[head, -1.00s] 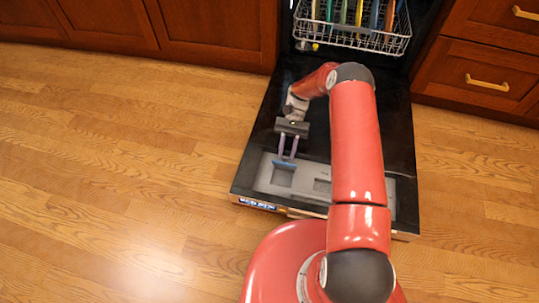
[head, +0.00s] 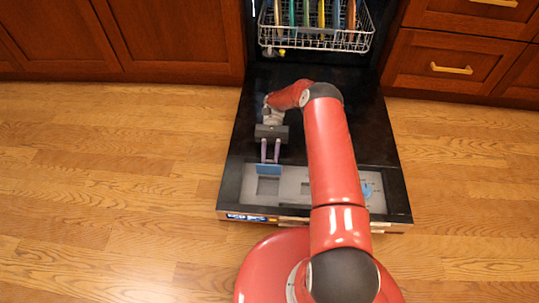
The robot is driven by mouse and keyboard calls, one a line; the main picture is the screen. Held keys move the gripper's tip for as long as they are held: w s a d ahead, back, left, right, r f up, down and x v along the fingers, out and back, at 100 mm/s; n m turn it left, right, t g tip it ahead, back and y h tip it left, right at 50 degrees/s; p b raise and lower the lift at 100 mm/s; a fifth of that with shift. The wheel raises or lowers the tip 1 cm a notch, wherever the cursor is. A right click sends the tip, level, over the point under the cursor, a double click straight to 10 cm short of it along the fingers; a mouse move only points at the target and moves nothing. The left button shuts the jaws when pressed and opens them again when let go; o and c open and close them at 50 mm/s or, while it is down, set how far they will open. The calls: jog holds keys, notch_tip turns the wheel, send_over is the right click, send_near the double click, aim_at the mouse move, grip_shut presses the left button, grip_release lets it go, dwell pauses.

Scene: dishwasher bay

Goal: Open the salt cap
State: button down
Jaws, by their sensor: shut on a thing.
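The dishwasher door lies open and flat, with a grey dispenser panel (head: 290,194) set in its inner face near the front edge. A blue flap-like cap (head: 268,170) stands at the back edge of a square recess (head: 268,186) at the panel's left. My gripper (head: 270,160) points toward the front edge, with both fingertips at the cap's upper edge, and is shut on it. The recess in front of the cap is uncovered. A second blue part (head: 367,190) shows at the panel's right, partly hidden by my arm. I cannot tell its shape fully.
A wire rack (head: 315,38) with several coloured plates stands inside the dishwasher behind the door. The black door surface (head: 238,160) left of my gripper is clear. Wooden cabinets line the back, and open floor lies on both sides.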

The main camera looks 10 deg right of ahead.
jog(key=c, duration=1.2)
grip_release()
jog(key=shift+o, duration=0.2)
jog(key=shift+r, duration=0.1)
notch_tip(320, 180, up, 20)
jog(key=p, duration=1.9)
